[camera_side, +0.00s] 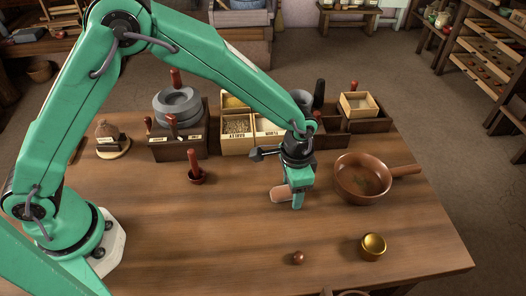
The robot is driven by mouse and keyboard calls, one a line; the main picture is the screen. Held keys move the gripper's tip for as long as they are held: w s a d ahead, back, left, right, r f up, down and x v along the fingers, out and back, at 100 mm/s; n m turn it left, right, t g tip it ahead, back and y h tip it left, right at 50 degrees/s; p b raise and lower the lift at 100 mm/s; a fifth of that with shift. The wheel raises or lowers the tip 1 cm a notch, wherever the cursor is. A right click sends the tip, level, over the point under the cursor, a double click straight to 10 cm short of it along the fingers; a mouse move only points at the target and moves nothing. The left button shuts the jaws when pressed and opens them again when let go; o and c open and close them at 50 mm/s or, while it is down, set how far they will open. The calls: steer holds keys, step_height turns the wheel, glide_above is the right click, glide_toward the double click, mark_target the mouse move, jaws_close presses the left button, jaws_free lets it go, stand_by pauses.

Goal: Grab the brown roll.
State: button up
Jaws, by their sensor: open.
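A small, round, dark brown object (297,257) lies on the bare table top near the front edge; it may be the brown roll, but it is too small to tell. Another brown rounded thing (107,129) sits on a round tan board at the left back, with a pale label in front. My gripper (291,198) points down over the middle of the table, behind the small round object and apart from it. It is open. A flat pinkish-brown piece shows at its left side; I cannot tell whether this is a finger pad or a separate thing.
A brown pan (363,180) with its handle to the right stands right of my gripper. A brass pot (373,246) stands at front right. A red-handled tool (195,168) stands at left. Labelled boxes (237,127) line the back. The front middle is mostly clear.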

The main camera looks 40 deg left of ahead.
steer(key=shift+c, duration=0.5)
steer(key=c, duration=0.9)
steer(key=shift+c, duration=0.3)
steer(key=shift+r, duration=0.5)
step_height(320, 180, up, 3)
steer(key=shift+r, duration=0.15)
steer(key=s+d+r, duration=0.5)
steer(key=s+r, duration=0.1)
steer(key=s, duration=0.4)
steer(key=shift+s+r, duration=0.25)
steer(key=shift+r, duration=0.05)
steer(key=shift+d, duration=0.1)
